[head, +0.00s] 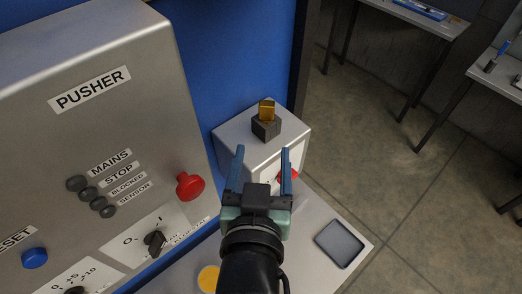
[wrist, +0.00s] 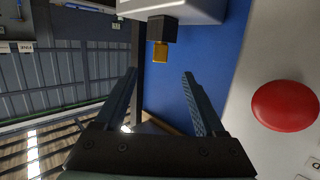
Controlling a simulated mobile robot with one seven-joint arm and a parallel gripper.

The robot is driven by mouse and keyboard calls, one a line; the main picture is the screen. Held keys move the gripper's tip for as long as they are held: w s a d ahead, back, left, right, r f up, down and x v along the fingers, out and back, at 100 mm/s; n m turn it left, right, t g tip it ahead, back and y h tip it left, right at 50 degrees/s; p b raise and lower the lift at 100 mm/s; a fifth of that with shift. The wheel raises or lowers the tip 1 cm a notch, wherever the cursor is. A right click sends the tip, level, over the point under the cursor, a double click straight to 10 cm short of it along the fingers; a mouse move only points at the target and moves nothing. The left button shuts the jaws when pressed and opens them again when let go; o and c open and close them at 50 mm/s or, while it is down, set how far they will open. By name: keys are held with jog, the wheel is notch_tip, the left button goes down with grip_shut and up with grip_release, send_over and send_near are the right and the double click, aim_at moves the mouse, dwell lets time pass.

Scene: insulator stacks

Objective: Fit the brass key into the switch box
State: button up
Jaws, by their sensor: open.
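The brass key (head: 267,110) stands upright in a dark block (head: 266,130) on top of a small light-grey box (head: 232,131), which looks like the switch box. In the wrist view the key (wrist: 160,52) and block (wrist: 163,28) appear upside down under the box (wrist: 200,9). My gripper (head: 263,152) is open and empty, its two blue fingers apart. In the head view it is in front of the box, below the key in the picture. In the wrist view the key lies beyond the gap between the fingertips (wrist: 160,73). The gripper partly hides the box's front and a red knob (head: 290,174).
A large grey panel (head: 110,120) marked PUSHER, with a red button (head: 189,186) and switches, stands close on the left. A blue wall (head: 235,50) is behind. A dark tray (head: 339,243) lies on the bench at right. Free floor (head: 400,170) lies further right.

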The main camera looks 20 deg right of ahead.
jog(key=shift+s+a+r+p, duration=0.15)
jog(key=shift+s+a+p, duration=0.1)
jog(key=shift+s+p, duration=0.2)
dwell(0.5)
